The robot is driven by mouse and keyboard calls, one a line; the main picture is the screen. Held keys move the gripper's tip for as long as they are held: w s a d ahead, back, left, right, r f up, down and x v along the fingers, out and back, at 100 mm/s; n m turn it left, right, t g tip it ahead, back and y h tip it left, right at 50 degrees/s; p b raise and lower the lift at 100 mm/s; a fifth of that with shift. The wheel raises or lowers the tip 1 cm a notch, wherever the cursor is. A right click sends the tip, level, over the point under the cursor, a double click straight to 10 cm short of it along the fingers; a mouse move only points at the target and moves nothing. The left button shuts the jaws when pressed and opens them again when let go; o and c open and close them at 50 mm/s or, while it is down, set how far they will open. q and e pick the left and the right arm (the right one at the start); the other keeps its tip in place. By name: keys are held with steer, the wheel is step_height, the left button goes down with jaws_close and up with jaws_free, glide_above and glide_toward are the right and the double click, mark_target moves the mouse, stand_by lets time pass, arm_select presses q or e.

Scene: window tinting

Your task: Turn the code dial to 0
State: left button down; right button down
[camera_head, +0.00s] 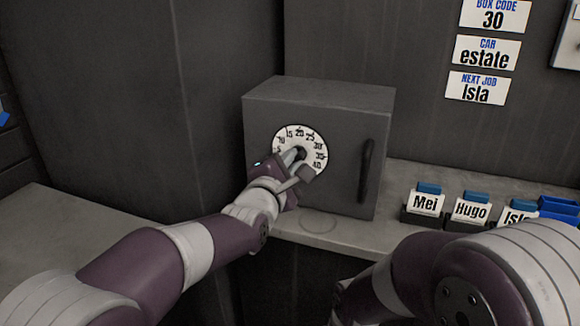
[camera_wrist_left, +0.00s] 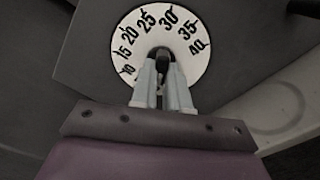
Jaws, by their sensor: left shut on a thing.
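The code dial (camera_head: 289,136) is a white disc with black numbers on the front of a grey box (camera_head: 318,92). The numbers 15, 20, 25, 30, 35 and 40 show around its upper and right side; its lower left is hidden by my left gripper. My left gripper (camera_head: 299,157) is shut on the dark knob at the dial's centre. In the left wrist view the dial (camera_wrist_left: 188,38) shows 10 to 40, and the left gripper's fingers (camera_wrist_left: 163,75) close around the knob (camera_wrist_left: 162,56). My right gripper is out of view; only my right arm shows.
The box has a dark vertical handle (camera_head: 366,170) at its right and stands on a grey shelf (camera_head: 330,228). Name cards for Mei (camera_head: 425,203), Hugo (camera_head: 471,210) and Isla stand at right. A wall card reads BOX CODE 30 (camera_head: 494,16); others read estate and Isla.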

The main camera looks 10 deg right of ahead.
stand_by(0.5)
arm_select(q)
steer(key=c, duration=1.1)
jaws_free()
steer(key=v, duration=1.2)
steer(key=shift+s+a, duration=0.15)
steer(key=shift+s, duration=0.1)
